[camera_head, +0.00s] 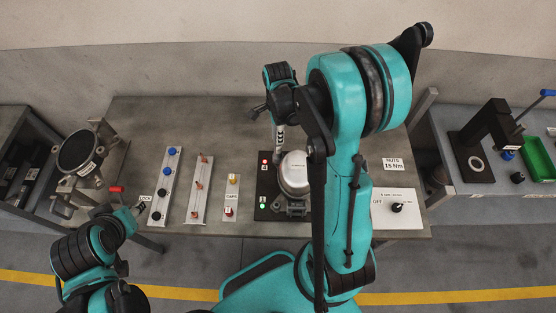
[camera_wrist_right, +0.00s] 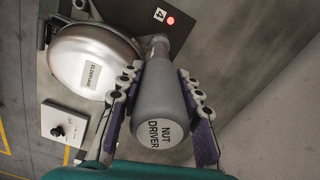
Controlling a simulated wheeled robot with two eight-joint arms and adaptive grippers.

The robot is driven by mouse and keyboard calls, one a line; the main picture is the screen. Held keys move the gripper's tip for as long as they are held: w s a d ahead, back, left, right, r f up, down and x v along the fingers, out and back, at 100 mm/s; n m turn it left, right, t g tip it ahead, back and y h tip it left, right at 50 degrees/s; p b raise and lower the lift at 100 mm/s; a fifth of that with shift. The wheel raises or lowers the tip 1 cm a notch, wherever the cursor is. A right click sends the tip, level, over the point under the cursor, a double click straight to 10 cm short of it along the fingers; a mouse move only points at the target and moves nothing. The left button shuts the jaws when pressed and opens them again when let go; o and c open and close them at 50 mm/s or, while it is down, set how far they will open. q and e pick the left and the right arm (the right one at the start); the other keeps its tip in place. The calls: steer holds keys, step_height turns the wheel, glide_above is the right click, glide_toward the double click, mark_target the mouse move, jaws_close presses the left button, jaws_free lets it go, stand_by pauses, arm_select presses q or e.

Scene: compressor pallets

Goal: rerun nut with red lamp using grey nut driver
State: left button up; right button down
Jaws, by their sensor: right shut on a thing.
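The grey nut driver (camera_wrist_right: 162,105) is between the purple-padded fingers of my right gripper (camera_head: 274,115), which is shut on it. In the head view the driver's shaft (camera_head: 279,143) points down at the far left edge of the silver compressor (camera_head: 294,173), beside label 4. A red lamp (camera_head: 265,161) is lit there and also shows in the wrist view (camera_wrist_right: 171,20). The nut under the driver is hidden, so I cannot tell if they touch. My left gripper (camera_head: 136,211) is low at the left by the LOCK label; its jaws are too small to read.
A green lamp (camera_head: 263,205) is lit by label 1. My right arm hides the compressor's right side. Left of it are the CAPS plate (camera_head: 231,210) and two racks of pegs. A switch box (camera_head: 397,208) stands right. A green bin (camera_head: 540,158) is on the right bench.

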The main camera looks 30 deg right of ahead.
steer(key=shift+f+b, duration=0.45)
stand_by(0.9)
steer(key=shift+r, duration=0.1)
stand_by(1.3)
steer(key=shift+r+p, duration=1.75)
steer(key=shift+r, duration=0.65)
